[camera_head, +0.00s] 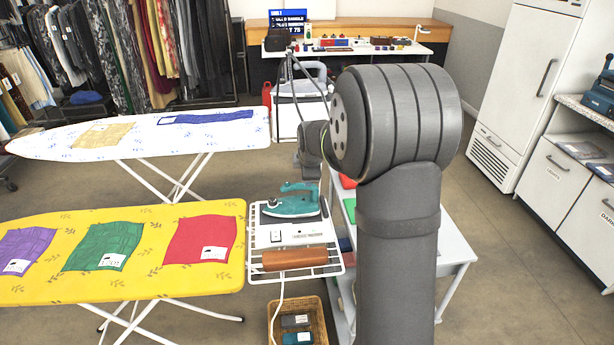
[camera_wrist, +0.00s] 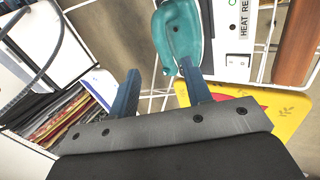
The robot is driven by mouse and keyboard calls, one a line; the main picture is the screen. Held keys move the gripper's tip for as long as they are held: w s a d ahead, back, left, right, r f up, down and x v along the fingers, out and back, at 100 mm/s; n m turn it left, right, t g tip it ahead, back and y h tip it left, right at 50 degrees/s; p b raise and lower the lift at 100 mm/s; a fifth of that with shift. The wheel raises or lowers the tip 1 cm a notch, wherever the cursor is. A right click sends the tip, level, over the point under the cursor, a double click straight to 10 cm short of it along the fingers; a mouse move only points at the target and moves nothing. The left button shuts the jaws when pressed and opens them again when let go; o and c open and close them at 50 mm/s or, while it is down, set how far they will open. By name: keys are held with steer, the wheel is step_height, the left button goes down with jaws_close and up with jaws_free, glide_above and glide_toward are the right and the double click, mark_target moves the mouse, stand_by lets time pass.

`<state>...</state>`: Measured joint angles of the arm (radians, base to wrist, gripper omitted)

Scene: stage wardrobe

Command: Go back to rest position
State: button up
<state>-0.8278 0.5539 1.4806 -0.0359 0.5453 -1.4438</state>
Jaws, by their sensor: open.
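My gripper (camera_wrist: 160,86) shows in the wrist view with its two blue-grey fingers spread apart and nothing between them. The teal iron (camera_wrist: 182,38) lies just beyond the fingertips there, close to the right finger; I cannot tell whether they touch. In the head view the teal iron (camera_head: 293,201) rests on the white wire rack (camera_head: 256,240) at the end of the yellow ironing board (camera_head: 150,283). My arm fills the centre right of the head view, and the fingers cannot be made out there.
A brown cylinder (camera_head: 294,259) lies on the rack near the iron. A wicker basket (camera_head: 275,310) stands below. A white table (camera_head: 455,250) is partly hidden behind my arm. A white-topped ironing board (camera_head: 140,140) stands farther back. Open floor (camera_head: 520,260) lies to the right.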

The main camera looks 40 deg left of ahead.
stand_by(0.4)
steer(key=x, duration=1.2)
steer(key=shift+s+f, duration=0.1)
steer(key=shift+r, duration=1.05)
steer(key=shift+d+f, duration=0.1)
steer(key=shift+f, duration=0.7)
steer(key=v, duration=1.1)
